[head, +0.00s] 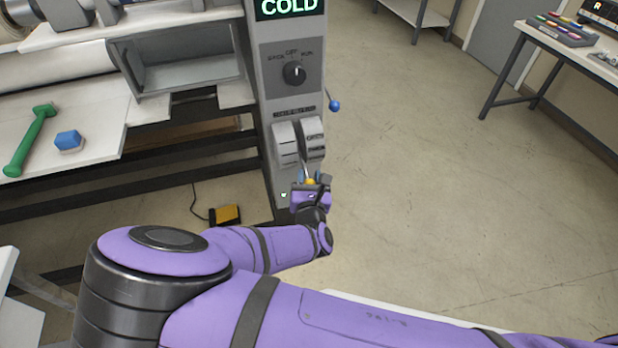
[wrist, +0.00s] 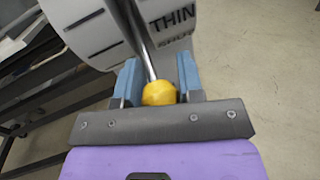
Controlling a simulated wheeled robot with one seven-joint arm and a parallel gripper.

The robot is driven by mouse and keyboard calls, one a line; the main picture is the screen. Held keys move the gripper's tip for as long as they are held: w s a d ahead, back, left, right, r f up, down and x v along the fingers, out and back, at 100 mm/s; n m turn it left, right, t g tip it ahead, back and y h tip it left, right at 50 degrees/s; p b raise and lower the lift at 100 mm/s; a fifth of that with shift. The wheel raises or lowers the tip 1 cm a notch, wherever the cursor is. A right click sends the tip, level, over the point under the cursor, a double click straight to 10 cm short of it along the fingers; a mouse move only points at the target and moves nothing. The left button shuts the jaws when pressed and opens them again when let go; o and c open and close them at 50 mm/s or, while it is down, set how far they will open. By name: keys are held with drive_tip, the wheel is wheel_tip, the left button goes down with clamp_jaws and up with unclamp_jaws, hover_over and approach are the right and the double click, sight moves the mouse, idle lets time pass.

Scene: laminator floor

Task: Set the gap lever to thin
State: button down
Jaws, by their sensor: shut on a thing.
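The gap lever is a thin metal rod (wrist: 143,45) with a yellow knob (wrist: 159,93), rising between two pale curved plates on the grey machine column. My gripper (wrist: 158,88) has its blue fingers on either side of the yellow knob and is shut on it. The right plate (wrist: 172,18) bears the word THIN, with a partly hidden word below it. In the head view, my gripper (head: 311,182) is low on the column front, with the yellow knob (head: 310,181) just showing. The lever sits low, below the plates.
The machine column (head: 284,95) has a COLD display (head: 289,8), a black rotary knob (head: 294,73) and a blue-tipped side lever (head: 334,105). A yellow pedal (head: 225,214) is on the floor. The floor to the right is clear.

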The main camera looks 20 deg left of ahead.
drive_tip(key=shift+s+d+r, duration=0.1)
drive_tip(key=shift+s+r, duration=0.1)
drive_tip(key=shift+r, duration=0.65)
drive_tip(key=c, duration=0.8)
unclamp_jaws()
drive_tip(key=shift+o, duration=0.2)
